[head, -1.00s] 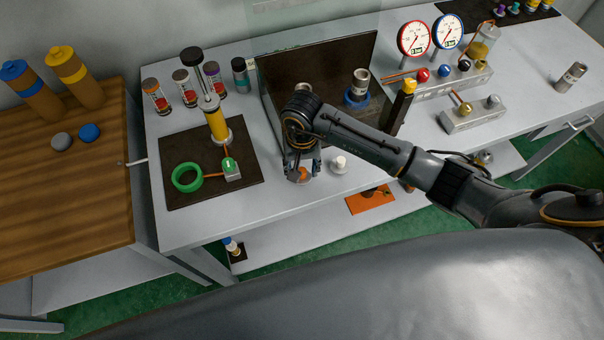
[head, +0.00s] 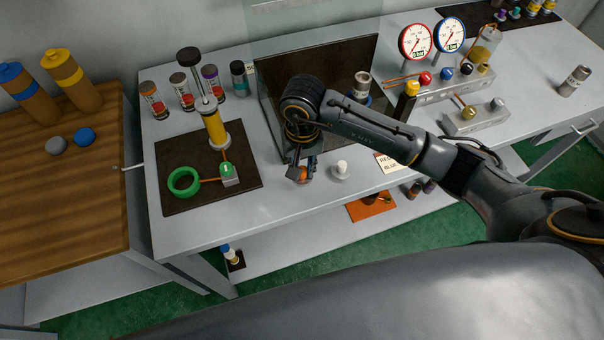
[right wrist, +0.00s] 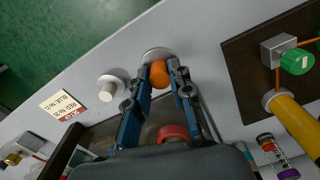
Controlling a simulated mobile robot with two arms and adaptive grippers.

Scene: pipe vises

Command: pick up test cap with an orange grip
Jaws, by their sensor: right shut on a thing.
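The test cap with an orange grip (right wrist: 159,75) stands near the front edge of the white bench. Its round grey base (right wrist: 156,54) shows just beyond the fingertips in the right wrist view. My right gripper (right wrist: 160,79) is shut on the orange grip, one blue-and-black finger on each side. In the head view the orange grip (head: 303,174) shows low between the fingers of my right gripper (head: 301,171), with the base mostly hidden. I cannot tell whether the base touches the bench. My left gripper is not in view.
A similar cap with a white grip (head: 342,169) stands close by. A lettered card (head: 388,163) lies near the front edge. A dark mat (head: 182,200) holds a green ring and a yellow cylinder. A clear-fronted dark box (head: 330,65) stands behind the gripper.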

